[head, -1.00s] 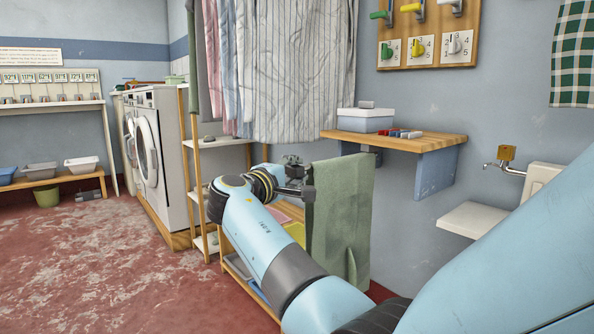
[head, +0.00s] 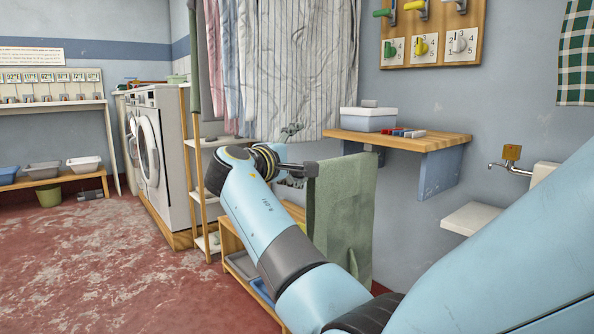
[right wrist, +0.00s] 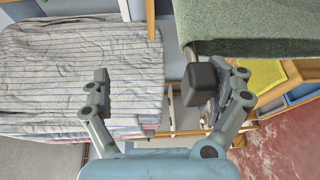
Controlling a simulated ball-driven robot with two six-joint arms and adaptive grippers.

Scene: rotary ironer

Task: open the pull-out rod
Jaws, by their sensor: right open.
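A green towel (head: 342,215) hangs beside the wooden wall shelf and also shows at the top of the right wrist view (right wrist: 250,25). A dark block (right wrist: 200,83) with a short grey stem sits just below the towel's edge; it looks like the end of the pull-out rod. My right gripper (right wrist: 165,95) is open, its fingers wide apart. The block appears between them, nearer the right finger; contact cannot be told. In the head view my right gripper (head: 291,155) is at the towel's left edge, partly behind my wrist. My left gripper is out of view.
A wooden shelf (head: 455,141) with a white box (head: 367,120) juts from the wall behind the towel. Striped cloth (head: 300,70) hangs nearby. A narrow rack (head: 197,200) and washing machines (head: 157,150) stand left. The red floor (head: 110,260) is clear at left.

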